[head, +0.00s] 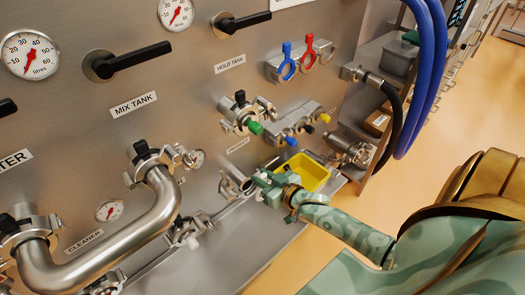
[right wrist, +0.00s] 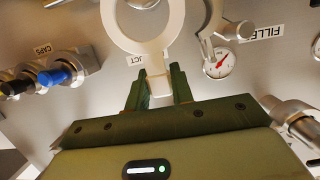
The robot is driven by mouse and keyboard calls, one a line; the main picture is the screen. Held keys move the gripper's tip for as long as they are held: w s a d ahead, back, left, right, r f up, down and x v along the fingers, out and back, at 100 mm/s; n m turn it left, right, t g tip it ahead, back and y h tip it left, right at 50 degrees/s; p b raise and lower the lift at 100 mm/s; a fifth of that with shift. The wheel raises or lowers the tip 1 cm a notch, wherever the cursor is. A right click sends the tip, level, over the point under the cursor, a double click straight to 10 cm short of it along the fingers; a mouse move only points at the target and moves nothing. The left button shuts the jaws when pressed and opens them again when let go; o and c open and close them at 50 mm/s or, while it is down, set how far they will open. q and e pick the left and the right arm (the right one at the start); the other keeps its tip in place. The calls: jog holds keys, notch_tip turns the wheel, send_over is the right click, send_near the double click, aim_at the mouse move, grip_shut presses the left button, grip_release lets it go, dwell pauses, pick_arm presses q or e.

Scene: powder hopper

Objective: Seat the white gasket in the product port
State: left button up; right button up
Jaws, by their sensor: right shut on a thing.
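The white gasket (right wrist: 143,46) is a flat ring with a short tab; its top is cut off by the edge of the right wrist view. My right gripper (right wrist: 156,88) is shut on the tab, and the ring stands out beyond the fingertips toward the steel panel. In the head view my right gripper (head: 262,181) is just right of a steel port (head: 233,184) below a small label. The gasket is too small to make out there. In the right wrist view the ring partly covers a label ending in "CT". I cannot tell whether the ring touches the port. My left gripper is not in view.
A yellow bin (head: 308,174) sits on a tray right behind my right gripper. A bent steel pipe (head: 150,225) stands out at the left. Valves with green and yellow ends (head: 298,126) are above. An open clamp (right wrist: 212,30) hangs right of the ring.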

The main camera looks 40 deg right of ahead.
jog(key=shift+d+f, duration=0.25)
jog(key=shift+w+a+b, duration=0.15)
jog(key=shift+w+b, duration=0.35)
jog(key=shift+w, duration=0.05)
jog(key=b, duration=0.5)
send_over(246, 179)
jog(key=f, duration=0.1)
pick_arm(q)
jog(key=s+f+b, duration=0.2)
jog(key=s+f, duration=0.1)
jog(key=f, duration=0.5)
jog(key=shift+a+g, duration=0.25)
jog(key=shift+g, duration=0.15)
pick_arm(e)
jog(key=f, duration=0.3)
jog(key=shift+s+f, duration=0.2)
jog(key=shift+f, duration=0.15)
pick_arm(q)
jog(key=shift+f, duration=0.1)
pick_arm(e)
jog(key=shift+f, duration=0.5)
jog(key=shift+w, duration=0.1)
jog(key=o, duration=0.9)
jog(key=shift+w, duration=0.1)
